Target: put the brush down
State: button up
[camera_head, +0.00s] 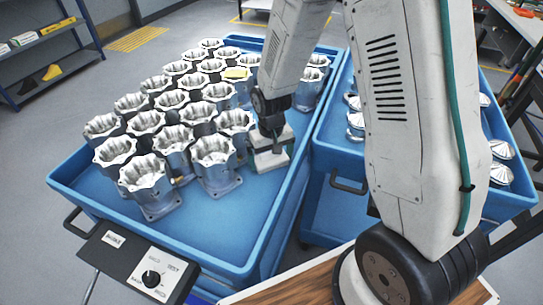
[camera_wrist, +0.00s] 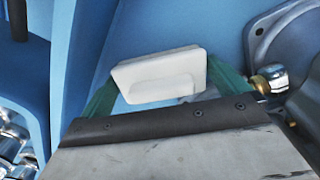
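The brush appears as a pale white block (camera_wrist: 160,76) in the wrist view, with its bristles not visible. My gripper (camera_wrist: 168,92) has a green finger at each side of the block and appears shut on it. In the head view my gripper (camera_head: 270,145) points down inside the left blue cart's tray, near its right wall, just right of the housings. A pale block (camera_head: 271,160) shows at its lower end. I cannot tell whether it touches the tray floor.
Several metal housings (camera_head: 214,165) fill the left blue cart (camera_head: 240,225). One has a brass fitting (camera_wrist: 270,79) close to my right finger. The right blue cart (camera_head: 335,130) holds shiny metal parts. Bare tray floor shows near my gripper.

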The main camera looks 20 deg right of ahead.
notch_tip(320, 180, up, 12)
jog(key=s+d+r, duration=0.2)
jog(key=s+r, duration=0.9)
jog(key=r, duration=0.2)
jog(key=s+d+r+t, duration=0.1)
jog(key=s+r, duration=0.3)
jog(key=s, duration=1)
jog(key=shift+d+r, duration=0.15)
